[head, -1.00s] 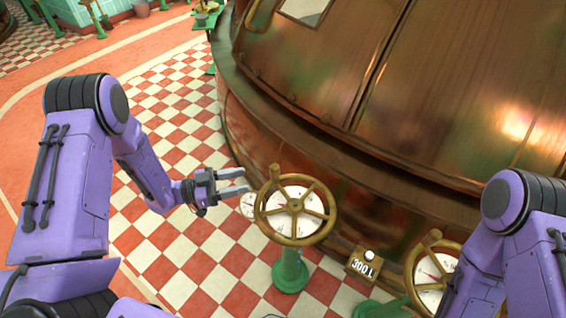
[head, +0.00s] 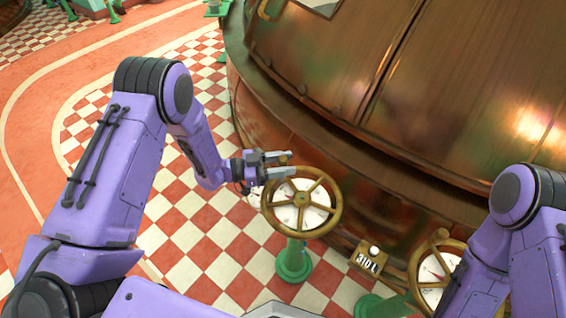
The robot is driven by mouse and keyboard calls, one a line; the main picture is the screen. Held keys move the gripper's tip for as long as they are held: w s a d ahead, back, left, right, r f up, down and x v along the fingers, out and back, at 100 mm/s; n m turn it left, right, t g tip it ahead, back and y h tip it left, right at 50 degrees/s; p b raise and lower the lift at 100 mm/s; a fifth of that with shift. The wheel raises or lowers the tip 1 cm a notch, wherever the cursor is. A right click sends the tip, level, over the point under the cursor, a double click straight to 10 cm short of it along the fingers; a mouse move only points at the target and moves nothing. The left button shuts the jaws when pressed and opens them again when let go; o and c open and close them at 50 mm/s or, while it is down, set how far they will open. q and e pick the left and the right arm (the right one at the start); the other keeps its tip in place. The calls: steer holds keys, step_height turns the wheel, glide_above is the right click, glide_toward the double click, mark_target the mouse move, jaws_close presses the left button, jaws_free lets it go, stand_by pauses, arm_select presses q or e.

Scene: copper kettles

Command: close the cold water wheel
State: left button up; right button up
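A brass valve wheel (head: 323,188) with spokes stands on a green pedestal (head: 294,262), with a white dial behind its spokes. A second brass wheel (head: 415,270) with a white dial is at the lower right, partly hidden by my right arm. I cannot read which is the cold water wheel. My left gripper (head: 290,163) is at the top left rim of the first wheel, its two fingers apart. The wheel's upright knob is hidden or hard to make out by the fingertips, and I cannot tell whether they touch it. My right gripper is out of view.
A big copper kettle (head: 400,80) fills the back right, close behind the wheels. Red and white checkered floor (head: 215,235) is clear left of the pedestal.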

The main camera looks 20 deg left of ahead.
arm_select(q)
jaws_close()
steer(key=shift+w+d+f+m+g+h+b, duration=0.15)
steer(key=shift+w+d+m+g+h+b, duration=0.45)
steer(key=shift+m+g+b, duration=0.3)
steer(key=shift+w+d, duration=0.2)
steer(key=shift+d, duration=0.15)
steer(key=shift+o, duration=1.6)
jaws_free()
steer(key=v, duration=1)
steer(key=shift+a+r, duration=0.25)
steer(key=shift+r, duration=0.05)
